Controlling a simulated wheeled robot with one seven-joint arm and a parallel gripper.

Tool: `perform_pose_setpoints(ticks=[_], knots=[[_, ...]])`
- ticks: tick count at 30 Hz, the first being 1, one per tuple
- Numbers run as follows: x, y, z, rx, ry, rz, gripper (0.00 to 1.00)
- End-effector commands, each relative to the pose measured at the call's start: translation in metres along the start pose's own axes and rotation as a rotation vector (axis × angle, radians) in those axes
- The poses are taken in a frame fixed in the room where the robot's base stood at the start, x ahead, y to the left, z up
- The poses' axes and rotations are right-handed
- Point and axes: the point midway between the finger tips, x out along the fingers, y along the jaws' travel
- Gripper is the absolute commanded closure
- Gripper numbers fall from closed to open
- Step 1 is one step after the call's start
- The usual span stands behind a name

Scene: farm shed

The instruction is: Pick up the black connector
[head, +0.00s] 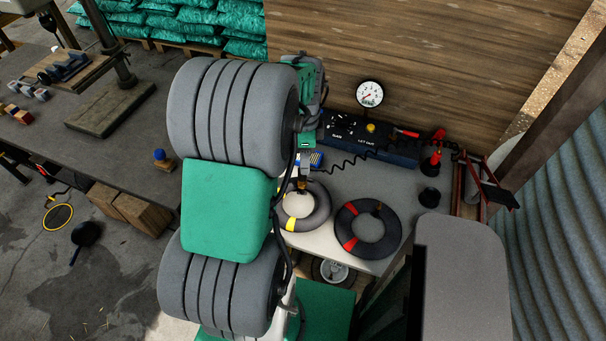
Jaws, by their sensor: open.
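A small black piece (429,197), stubby with a wider base, stands on the right part of the light worktop (335,185); it may be the black connector, but its details are too small to be sure. My gripper (302,186) points down over the worktop's left part, above the yellow-banded ring, well left of that black piece. My arm partly hides the gripper. Its jaws are open, and I see nothing held. A dark ring with red bands (349,246) and a grey ring with a yellow band (318,217) lie on the worktop.
A dark blue control box (385,149) with a coiled black cord stands along the back, below a round gauge (369,94). A red-and-black piece (431,160) and a red frame (459,185) stand at the right. A wooden wall and corrugated metal bound the worktop.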

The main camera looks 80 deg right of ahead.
Motion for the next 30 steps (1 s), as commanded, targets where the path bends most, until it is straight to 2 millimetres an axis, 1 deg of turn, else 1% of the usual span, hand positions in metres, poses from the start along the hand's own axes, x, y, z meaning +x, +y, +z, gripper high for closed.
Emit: perform_pose_setpoints(ticks=[5, 8, 9, 12, 19, 30], knots=[[0.023, 0.003, 0.003, -0.005, -0.001, 0.005, 0.51], [0.041, 0.006, 0.004, -0.006, -0.001, 0.005, 0.51], [0.049, 0.005, 0.004, -0.006, 0.000, 0.004, 0.51], [0.062, 0.004, 0.004, -0.006, 0.000, 0.001, 0.51], [0.065, 0.004, 0.004, -0.007, 0.001, -0.002, 0.51], [0.065, 0.004, 0.004, -0.008, 0.001, -0.002, 0.81]])
